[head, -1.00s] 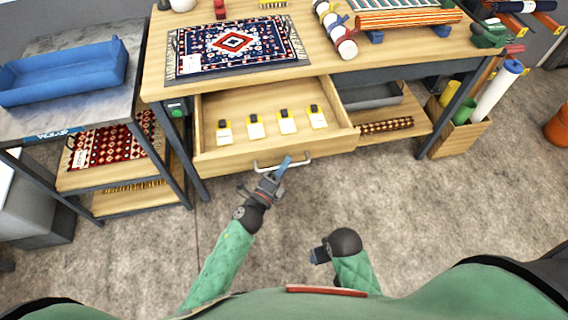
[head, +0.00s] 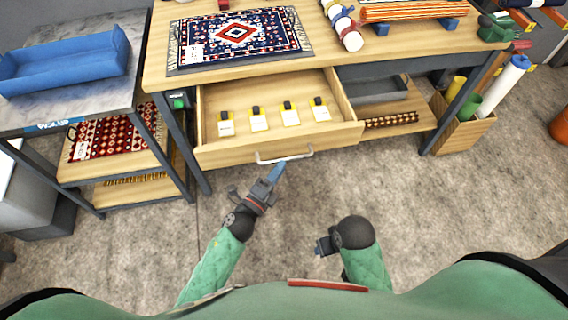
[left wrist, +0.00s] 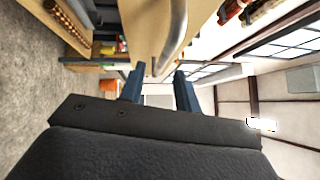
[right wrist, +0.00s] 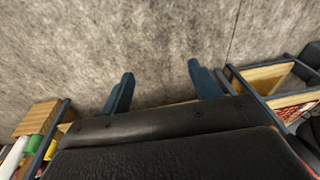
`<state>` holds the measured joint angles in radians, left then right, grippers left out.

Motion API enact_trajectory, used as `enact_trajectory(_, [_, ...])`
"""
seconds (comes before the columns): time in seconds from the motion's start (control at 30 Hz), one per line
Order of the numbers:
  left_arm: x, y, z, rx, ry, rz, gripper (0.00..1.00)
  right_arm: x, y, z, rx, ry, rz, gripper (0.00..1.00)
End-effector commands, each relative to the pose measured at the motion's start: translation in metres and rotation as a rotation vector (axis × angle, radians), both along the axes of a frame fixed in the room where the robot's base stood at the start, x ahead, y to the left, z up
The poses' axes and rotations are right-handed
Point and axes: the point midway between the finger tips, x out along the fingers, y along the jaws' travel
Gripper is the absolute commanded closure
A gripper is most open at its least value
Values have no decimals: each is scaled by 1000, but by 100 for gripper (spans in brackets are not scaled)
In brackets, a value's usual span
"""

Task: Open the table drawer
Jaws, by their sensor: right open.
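The table drawer (head: 230,156) is pulled out from under the wooden table (head: 330,55), and its inside shows. Its metal handle (head: 285,156) is on the front panel and also shows in the left wrist view (left wrist: 174,35). My left gripper (head: 276,172) is just below the handle in the head view. In the left wrist view its two blue fingers (left wrist: 160,75) are apart, with the handle just ahead and no clear grip on it. My right gripper (head: 322,247) is low in front of my body, away from the drawer; its fingers (right wrist: 160,75) are apart and empty.
Several yellow-and-white tags (head: 259,121) lie in the drawer. A patterned rug (head: 200,36) lies on the table. A side rack with a blue tray (head: 62,65) stands left; a box of rolls (head: 465,132) stands right. The floor before the drawer is clear.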

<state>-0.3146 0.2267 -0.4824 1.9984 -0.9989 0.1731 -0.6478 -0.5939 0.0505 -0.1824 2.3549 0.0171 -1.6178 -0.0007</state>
Motion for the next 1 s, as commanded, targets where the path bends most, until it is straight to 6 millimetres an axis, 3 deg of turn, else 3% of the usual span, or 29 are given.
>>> enact_trajectory(0.33, [-22,18,-4,0,0,1,67,-11,-2,37,6,-3,0,38])
enact_trajectory(1.0, [-22,20,-3,-5,5,7,67,-13,-2,39,7,0,0,38])
